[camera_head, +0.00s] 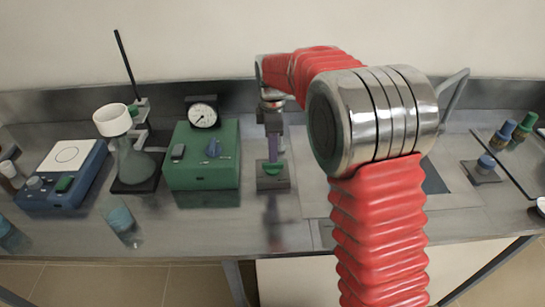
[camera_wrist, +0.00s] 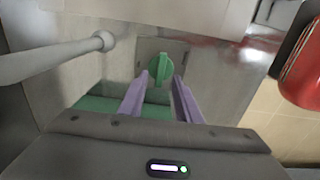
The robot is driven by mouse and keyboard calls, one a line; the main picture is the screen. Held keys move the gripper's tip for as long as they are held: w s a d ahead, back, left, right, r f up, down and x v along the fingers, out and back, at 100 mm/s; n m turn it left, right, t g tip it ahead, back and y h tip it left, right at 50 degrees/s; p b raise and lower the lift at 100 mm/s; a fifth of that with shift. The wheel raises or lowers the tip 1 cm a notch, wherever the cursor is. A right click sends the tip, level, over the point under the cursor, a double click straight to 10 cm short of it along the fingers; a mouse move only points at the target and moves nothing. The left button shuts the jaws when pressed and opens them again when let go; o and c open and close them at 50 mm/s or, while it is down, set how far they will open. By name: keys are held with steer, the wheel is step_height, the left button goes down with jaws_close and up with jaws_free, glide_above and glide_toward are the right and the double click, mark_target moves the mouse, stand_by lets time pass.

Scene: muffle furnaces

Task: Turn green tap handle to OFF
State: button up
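The green tap handle (camera_wrist: 160,68) sits on a square grey plate (camera_wrist: 173,50) in the wrist view, with its long side running roughly up and down the picture. In the head view the handle (camera_head: 270,171) shows low on a grey block (camera_head: 273,185), right of the green box. My gripper (camera_wrist: 161,78) is open, its two purple fingers apart with the handle at the tips, roughly between them. I cannot tell whether the fingers touch it. In the head view my gripper (camera_head: 273,158) points down at the handle. No OFF mark is readable.
A green box with a dial gauge (camera_head: 203,155) stands left of the handle. Beyond it are a flask with a white funnel (camera_head: 128,160) and a blue hotplate (camera_head: 65,175). A grey pipe (camera_wrist: 60,57) with a rounded end lies left of my fingers in the wrist view.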

step_height(320, 180, up, 9)
stand_by(0.3)
stand_by(0.5)
steer(key=s+d+m+t, duration=0.2)
steer(key=s+d+m, duration=0.2)
steer(key=s, duration=0.6)
steer(key=s+d+r+m+t, duration=0.1)
steer(key=s+d+m, duration=0.3)
steer(key=s+m, duration=0.4)
steer(key=s+d+r+m+t, duration=0.1)
steer(key=s+d+m, duration=0.3)
steer(key=s, duration=1)
steer(key=shift+d+m+t, duration=0.25)
steer(key=shift+m+t, duration=0.55)
steer(key=shift+m, duration=0.3)
